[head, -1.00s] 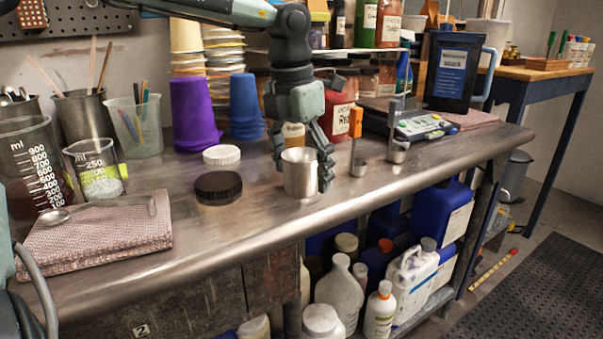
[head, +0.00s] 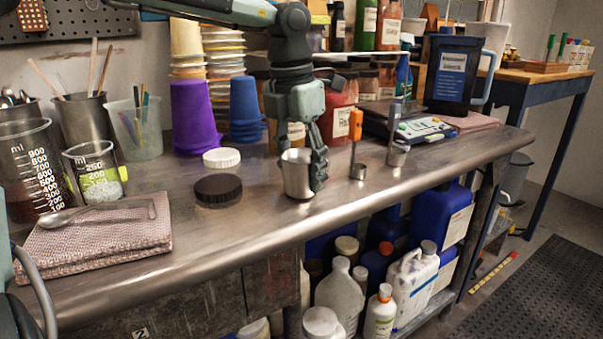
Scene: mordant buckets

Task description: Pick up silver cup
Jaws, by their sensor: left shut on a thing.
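The silver cup (head: 297,175) is near the front edge of the metal bench (head: 245,208), right of the dark lid. My left gripper (head: 303,168) comes down from above and is shut on the cup, with fingers at its left rear and right side. The cup is slightly tilted. Whether its base is clear of the bench is hard to tell. My right gripper does not show.
A dark lid (head: 218,189) and a white lid (head: 221,157) lie left of the cup. Orange-handled (head: 355,150) and grey-handled (head: 396,140) small measuring cups stand to its right. Purple cups (head: 194,118) stand behind. A folded cloth (head: 95,240) with a spoon lies at left.

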